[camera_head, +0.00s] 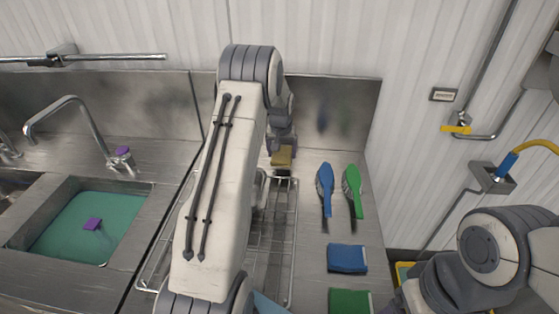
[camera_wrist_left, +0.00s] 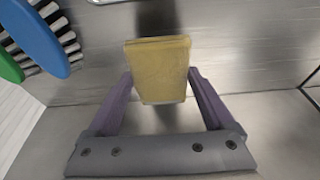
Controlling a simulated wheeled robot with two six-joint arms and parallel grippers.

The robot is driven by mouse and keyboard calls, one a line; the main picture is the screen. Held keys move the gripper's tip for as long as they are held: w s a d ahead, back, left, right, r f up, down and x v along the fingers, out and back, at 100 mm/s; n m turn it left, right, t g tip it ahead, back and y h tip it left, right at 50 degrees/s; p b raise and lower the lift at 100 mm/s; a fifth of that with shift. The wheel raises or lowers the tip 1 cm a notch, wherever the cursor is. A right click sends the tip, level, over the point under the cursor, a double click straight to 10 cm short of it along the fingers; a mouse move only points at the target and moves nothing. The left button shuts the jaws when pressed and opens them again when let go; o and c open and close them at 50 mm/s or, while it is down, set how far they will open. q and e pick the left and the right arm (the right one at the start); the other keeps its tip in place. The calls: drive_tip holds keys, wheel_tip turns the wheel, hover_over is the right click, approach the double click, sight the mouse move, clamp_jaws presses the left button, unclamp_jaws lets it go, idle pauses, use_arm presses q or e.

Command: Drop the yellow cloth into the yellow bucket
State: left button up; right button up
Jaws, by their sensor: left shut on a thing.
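The yellow cloth (camera_head: 282,155) is a small folded block above the steel counter near the back wall. My left gripper (camera_head: 283,160) is shut on it. The left wrist view shows the cloth (camera_wrist_left: 160,68) between the two purple fingers of the left gripper (camera_wrist_left: 162,88), apparently clear of the counter. A yellow-rimmed thing, probably the yellow bucket (camera_head: 401,271), shows in part at the lower right, beside the counter. My right arm hides most of it. My right gripper does not show.
A blue brush (camera_head: 325,187) and a green brush (camera_head: 352,188) lie right of the left gripper. A blue cloth (camera_head: 347,258) and a green cloth (camera_head: 350,301) lie nearer. A wire rack (camera_head: 284,240) stands beside my left arm. A sink (camera_head: 50,256) is at left.

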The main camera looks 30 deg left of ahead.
sight(279, 156)
use_arm(q)
drive_tip(key=shift+s+a+f, duration=0.2)
drive_tip(key=shift+s, duration=0.05)
drive_tip(key=shift+f, duration=0.4)
wheel_tip(279, 156, down, 2)
drive_tip(key=shift+f+p, duration=0.2)
drive_tip(key=shift+p, duration=0.5)
drive_tip(key=shift+f, duration=0.45)
drive_tip(key=shift+f, duration=0.15)
drive_tip(key=o, duration=1.1)
